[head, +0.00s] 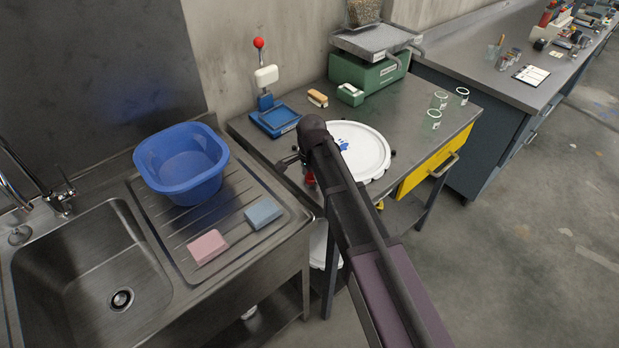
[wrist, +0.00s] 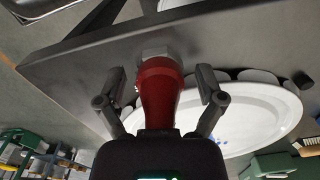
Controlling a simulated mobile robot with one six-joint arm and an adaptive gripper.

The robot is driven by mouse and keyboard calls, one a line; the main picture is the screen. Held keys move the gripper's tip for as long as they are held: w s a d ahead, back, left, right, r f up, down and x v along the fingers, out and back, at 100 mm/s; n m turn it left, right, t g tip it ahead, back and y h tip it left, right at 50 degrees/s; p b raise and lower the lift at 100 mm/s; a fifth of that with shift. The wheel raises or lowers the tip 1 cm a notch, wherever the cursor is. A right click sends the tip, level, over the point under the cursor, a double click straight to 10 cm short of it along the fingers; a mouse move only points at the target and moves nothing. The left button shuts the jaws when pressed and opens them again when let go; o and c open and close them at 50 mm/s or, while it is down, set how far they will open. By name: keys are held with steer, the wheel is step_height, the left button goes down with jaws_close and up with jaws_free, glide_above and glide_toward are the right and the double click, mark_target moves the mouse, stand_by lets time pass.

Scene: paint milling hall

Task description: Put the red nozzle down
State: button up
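The red nozzle (wrist: 160,90) with a grey hexagonal end sits between the two fingers of my gripper (wrist: 160,88) in the wrist view. The fingers stand apart, with a narrow gap visible on each side of the nozzle. Its near end is hidden by my gripper body. In the head view only a small red part of the nozzle (head: 309,178) shows beside my arm, at the front edge of the metal table (head: 255,139). I cannot tell whether the nozzle touches the tabletop.
A white round lid (head: 369,152) lies close to the right of my gripper. Glass jars (head: 439,101) are at the right. The sink counter with a blue basin (head: 181,165) is left.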

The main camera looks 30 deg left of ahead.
steer(key=shift+r, duration=0.2)
stand_by(0.3)
step_height(320, 180, up, 12)
steer(key=p, duration=1.2)
stand_by(0.9)
steer(key=w+d+n, duration=0.3)
steer(key=d, duration=2.4)
steer(key=s+d+n, duration=0.2)
steer(key=s+d, duration=0.1)
steer(key=d, duration=0.7)
steer(key=s+d+n, duration=0.1)
steer(key=s+d, duration=0.3)
steer(key=d, duration=0.6)
steer(key=shift+d+n, duration=0.2)
steer(key=shift+n, duration=0.2)
